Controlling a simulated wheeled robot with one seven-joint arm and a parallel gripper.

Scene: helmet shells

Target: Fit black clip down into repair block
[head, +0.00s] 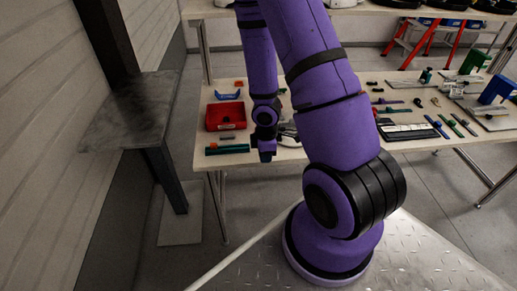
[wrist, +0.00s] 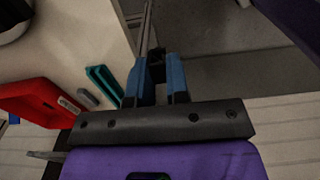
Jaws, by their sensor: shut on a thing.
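My gripper (head: 266,156) hangs at the front edge of the near table, right of the teal block. In the wrist view its two blue fingers (wrist: 155,68) are shut on a small dark piece (wrist: 157,73), which looks like the black clip; the fingers hide most of it. I cannot tell for sure which thing is the repair block. A long teal block with a slot (head: 228,149) lies at the table's front left edge, apart from the gripper; it also shows in the wrist view (wrist: 104,86), left of the fingers.
A red tray (head: 225,116) and a small grey piece (head: 227,138) lie behind the teal block. A blue bracket (head: 228,95) is farther back. Many small parts and a dark tray (head: 408,132) fill the table's right side. Floor is open beyond the table edge.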

